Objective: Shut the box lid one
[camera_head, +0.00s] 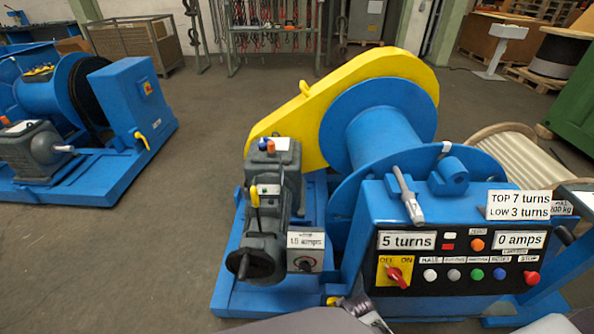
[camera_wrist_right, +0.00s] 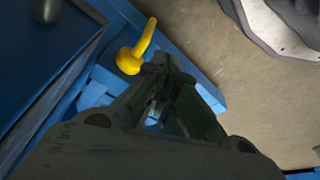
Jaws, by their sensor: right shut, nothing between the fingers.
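A blue control box (camera_head: 450,208) with a dark front panel stands at the right of the near winch. No separate lid on it can be made out. A yellow handle (camera_head: 333,300) shows at its lower left corner; it also shows in the right wrist view (camera_wrist_right: 131,58), beside a blue edge. My right gripper (camera_wrist_right: 163,70) is shut and empty, its fingertips close to the handle; whether they touch it I cannot tell. My left gripper is not in view.
The winch has a blue drum (camera_head: 385,130), a yellow chain guard (camera_head: 300,112) and a grey motor (camera_head: 268,220). A loose grey handle (camera_head: 408,195) leans against the box top. A second blue winch (camera_head: 75,120) stands at the left. The floor (camera_head: 195,255) between them is clear.

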